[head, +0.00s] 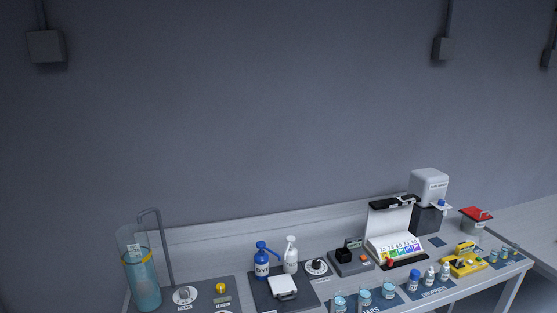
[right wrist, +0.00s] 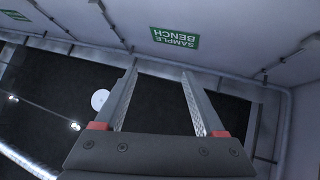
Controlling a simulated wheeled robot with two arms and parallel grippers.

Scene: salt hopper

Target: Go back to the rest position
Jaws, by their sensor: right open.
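My right gripper (right wrist: 160,72) is open in the right wrist view. Its two fingers stand apart with nothing between them, and it touches nothing that I can see. Beyond the fingers are a dark surface and a grey wall with a green "SAMPLE BENCH" sign (right wrist: 175,38), which appears upside down. I make out neither gripper in the head view. My left gripper is in no view.
In the head view a grey bench (head: 210,237) runs along the bottom. The wall above is mostly bare.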

